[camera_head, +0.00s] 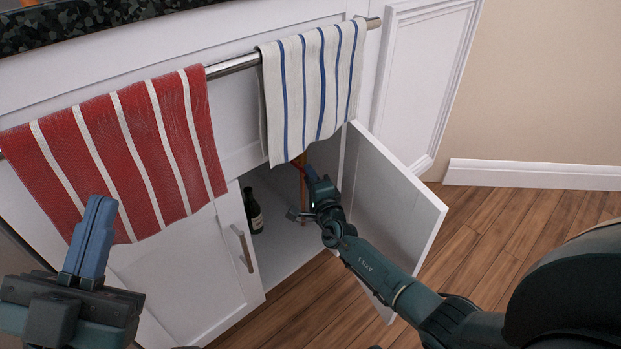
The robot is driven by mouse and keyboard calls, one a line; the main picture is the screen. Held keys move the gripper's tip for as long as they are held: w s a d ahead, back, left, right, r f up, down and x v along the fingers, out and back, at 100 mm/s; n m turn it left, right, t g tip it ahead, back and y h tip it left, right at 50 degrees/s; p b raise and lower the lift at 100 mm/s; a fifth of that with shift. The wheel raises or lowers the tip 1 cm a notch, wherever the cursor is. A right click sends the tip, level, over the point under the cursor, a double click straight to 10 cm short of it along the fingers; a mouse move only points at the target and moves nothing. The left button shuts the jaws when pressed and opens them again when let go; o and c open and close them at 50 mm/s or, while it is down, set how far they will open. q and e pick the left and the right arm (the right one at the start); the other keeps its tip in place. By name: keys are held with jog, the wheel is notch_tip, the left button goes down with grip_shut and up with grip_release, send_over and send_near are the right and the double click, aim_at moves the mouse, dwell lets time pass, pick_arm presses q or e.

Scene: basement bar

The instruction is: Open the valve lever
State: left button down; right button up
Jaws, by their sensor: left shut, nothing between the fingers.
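An open cabinet under the counter holds a vertical copper-coloured pipe (303,190). A small red piece, which looks like the valve lever (296,163), shows beside the pipe, just below the white-and-blue towel. My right gripper (310,174) reaches into the cabinet, close to the pipe and the red piece. Whether it touches the lever, and whether its fingers are open or shut, I cannot tell. My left gripper (100,205) is shut and empty, pointing up in front of the red-striped towel at the lower left.
The open cabinet door (395,200) stands right of my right arm. A dark bottle (252,211) is inside, left of the pipe. A red-striped towel (130,150) and a white-and-blue towel (312,85) hang from a metal rail (233,66). Wooden floor (480,240) lies clear at right.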

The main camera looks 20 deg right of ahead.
grip_shut()
